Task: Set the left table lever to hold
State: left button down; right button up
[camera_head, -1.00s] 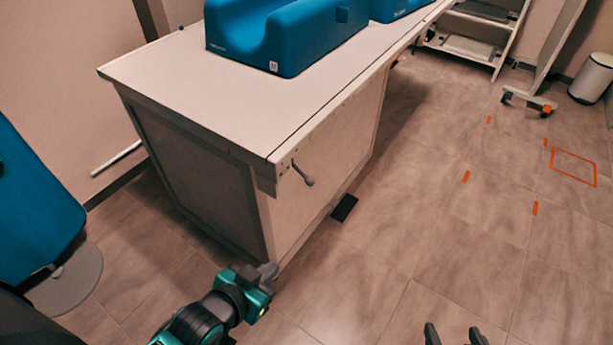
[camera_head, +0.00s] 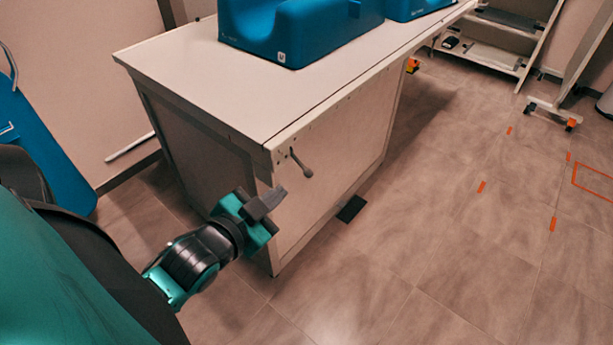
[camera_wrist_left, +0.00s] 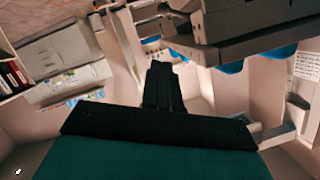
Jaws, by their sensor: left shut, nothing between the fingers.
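The table lever (camera_head: 301,164) is a small grey handle on the side of the white table (camera_head: 200,85), just under the tabletop near its front corner. It slants down and to the right from its pivot. My left gripper (camera_head: 272,200) is in front of the table's near corner, below and left of the lever in the picture and apart from it. Its fingers are shut and empty. In the left wrist view the closed dark fingers (camera_wrist_left: 163,85) point away from me. I cannot make out the lever there. My right gripper is out of view.
Blue padded supports (camera_head: 300,30) lie on the tabletop. A black pad (camera_head: 351,209) lies on the floor by the table's base. A blue padded piece (camera_head: 40,150) stands at the left. The floor (camera_head: 430,230) to the right of the table is open.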

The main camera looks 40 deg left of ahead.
pick_arm(q)
jog(key=b, duration=0.1)
send_near(298, 163)
jog(key=w+d+r, duration=0.1)
jog(key=w+d, duration=0.3)
jog(key=w+f, duration=0.1)
jog(key=w+a+f+b, duration=0.1)
jog(key=f, duration=0.1)
jog(key=shift+w, duration=0.15)
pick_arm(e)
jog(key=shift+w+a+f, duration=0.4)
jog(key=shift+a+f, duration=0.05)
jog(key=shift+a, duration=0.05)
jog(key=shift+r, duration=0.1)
pick_arm(q)
jog(key=shift+w+f+b, duration=0.1)
jog(key=shift+b, duration=0.25)
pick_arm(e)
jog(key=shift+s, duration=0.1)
